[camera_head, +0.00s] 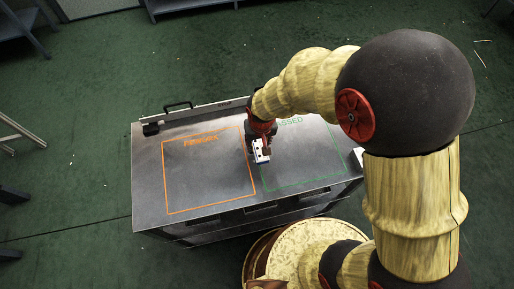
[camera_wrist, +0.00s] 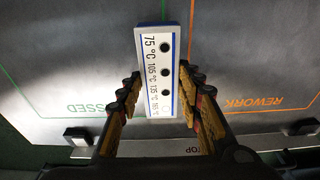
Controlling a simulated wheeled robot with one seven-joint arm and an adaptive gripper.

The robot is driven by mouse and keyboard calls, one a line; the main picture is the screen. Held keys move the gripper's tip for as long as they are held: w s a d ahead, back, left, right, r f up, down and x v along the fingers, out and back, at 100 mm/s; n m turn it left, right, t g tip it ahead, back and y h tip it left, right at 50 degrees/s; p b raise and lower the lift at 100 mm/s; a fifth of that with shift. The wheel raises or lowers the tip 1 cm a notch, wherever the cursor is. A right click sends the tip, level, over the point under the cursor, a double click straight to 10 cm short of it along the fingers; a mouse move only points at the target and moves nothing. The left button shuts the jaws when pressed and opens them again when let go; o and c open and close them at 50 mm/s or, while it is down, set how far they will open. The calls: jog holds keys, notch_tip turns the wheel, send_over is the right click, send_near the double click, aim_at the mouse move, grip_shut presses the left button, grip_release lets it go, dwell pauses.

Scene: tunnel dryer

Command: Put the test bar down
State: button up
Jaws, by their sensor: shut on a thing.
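The test bar (camera_wrist: 156,92) is a white block with blue edges, printed temperatures and a row of black dots. In the wrist view it lies between the two fingers of my gripper (camera_wrist: 160,96), which is shut on it. In the head view the bar (camera_head: 261,151) shows below my gripper (camera_head: 263,138), over the grey bench top near the border between the two marked areas. The orange REWORK area (camera_head: 208,137) is on the left and the green PASSED area (camera_head: 312,183) on the right. I cannot tell whether the bar touches the surface.
The grey metal bench (camera_head: 146,190) has a raised back edge with a black handle (camera_head: 178,105) at the far left. Both outlined areas look clear of other objects. A dark shelf stands at the top left and green floor surrounds the bench.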

aim_at(257, 145)
jog(key=shift+w+a+f, duration=0.2)
jog(key=shift+w+f, duration=0.1)
jog(key=shift+f, duration=0.2)
jog(key=shift+w+f+b, duration=0.1)
jog(key=shift+f+b, duration=0.85)
jog(key=shift+f, duration=0.55)
jog(key=shift+f, duration=0.15)
jog(key=o, duration=1.3)
